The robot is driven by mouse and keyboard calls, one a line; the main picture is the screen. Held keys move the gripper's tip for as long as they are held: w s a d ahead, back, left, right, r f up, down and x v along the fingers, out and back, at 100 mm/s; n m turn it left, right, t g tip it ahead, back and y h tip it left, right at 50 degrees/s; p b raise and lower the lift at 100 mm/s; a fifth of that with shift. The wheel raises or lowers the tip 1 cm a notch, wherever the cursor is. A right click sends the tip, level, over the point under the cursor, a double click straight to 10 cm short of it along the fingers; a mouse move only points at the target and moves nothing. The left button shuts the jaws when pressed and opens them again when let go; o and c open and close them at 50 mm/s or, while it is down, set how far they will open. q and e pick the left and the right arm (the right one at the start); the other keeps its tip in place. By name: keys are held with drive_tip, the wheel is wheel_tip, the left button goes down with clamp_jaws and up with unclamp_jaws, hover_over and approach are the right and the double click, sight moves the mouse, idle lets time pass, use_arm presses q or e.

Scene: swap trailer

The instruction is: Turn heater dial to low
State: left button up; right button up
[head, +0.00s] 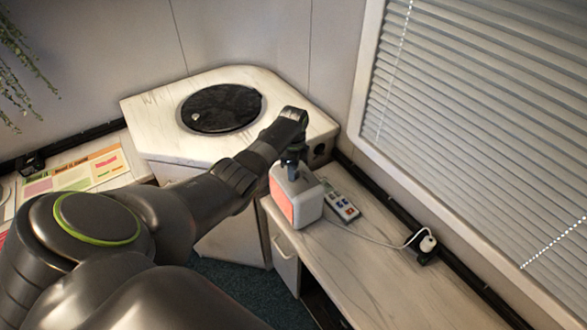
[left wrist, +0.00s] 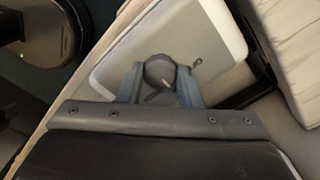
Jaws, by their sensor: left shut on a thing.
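The heater (head: 297,196) is a small white box with a glowing orange-red front, standing on the right-hand counter. In the left wrist view its pale top (left wrist: 205,35) fills the upper middle. The round grey dial (left wrist: 159,72) is on that top, with a light pointer line on it. A small dark mark is printed beside the dial. My left gripper (head: 293,165) reaches down onto the heater's top from above. In the left wrist view its two fingers (left wrist: 160,85) are closed on either side of the dial. My right gripper is not in view.
A remote-like panel with coloured buttons (head: 341,203) lies right of the heater. A white cord runs to a plug (head: 427,243) by the wall. A corner counter (head: 160,120) with a black round plate (head: 221,108) is behind. Window blinds (head: 490,110) are at right.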

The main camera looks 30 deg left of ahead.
use_arm(q)
drive_tip(key=o, duration=1)
drive_tip(key=shift+w+r, duration=0.1)
drive_tip(key=shift+r, duration=0.55)
wheel_tip(320, 180, up, 16)
drive_tip(key=shift+r+b, duration=0.1)
drive_tip(key=shift+b, duration=0.55)
